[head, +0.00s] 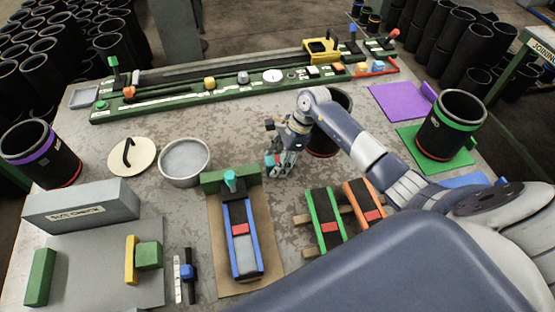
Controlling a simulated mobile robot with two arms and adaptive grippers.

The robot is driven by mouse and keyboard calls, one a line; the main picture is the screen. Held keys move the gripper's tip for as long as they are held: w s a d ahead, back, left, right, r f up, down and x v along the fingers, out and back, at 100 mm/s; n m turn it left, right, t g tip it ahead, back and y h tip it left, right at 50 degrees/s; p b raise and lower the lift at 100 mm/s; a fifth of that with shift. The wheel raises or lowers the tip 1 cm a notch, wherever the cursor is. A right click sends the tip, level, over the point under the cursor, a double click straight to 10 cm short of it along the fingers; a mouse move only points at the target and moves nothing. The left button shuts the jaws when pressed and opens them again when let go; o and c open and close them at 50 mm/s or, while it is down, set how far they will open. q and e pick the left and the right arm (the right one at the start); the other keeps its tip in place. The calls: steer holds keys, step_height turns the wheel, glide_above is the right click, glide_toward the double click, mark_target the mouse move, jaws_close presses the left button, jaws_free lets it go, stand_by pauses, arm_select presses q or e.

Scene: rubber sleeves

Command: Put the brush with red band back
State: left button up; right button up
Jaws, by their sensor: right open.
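My right gripper (281,163) is open and points down over the middle of the table, just right of the round grey pan (185,161). I see nothing held in it, though its fingers are small and partly dark. I cannot make out a brush with a red band for certain. Red bands or blocks show on the blue-railed piece (239,246), the green-railed piece (325,218) and the orange-railed piece (364,200) at the front. A black sleeve (340,99) stands partly hidden behind my right wrist. My left gripper is not in view.
A lid with a black handle (131,157) lies left of the pan. A purple-banded sleeve (41,154) stands at left, a green-banded one (450,124) at right. A grey size-check block (82,207) is front left. A long green console (220,88) crosses the back.

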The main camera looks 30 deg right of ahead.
steer(key=shift+r, duration=0.1)
steer(key=shift+d+r, duration=0.1)
steer(key=shift+r, duration=0.15)
steer(key=b+v, duration=0.2)
steer(key=v, duration=0.9)
steer(key=shift+r, duration=0.3)
steer(key=shift+d, duration=0.1)
stand_by(0.5)
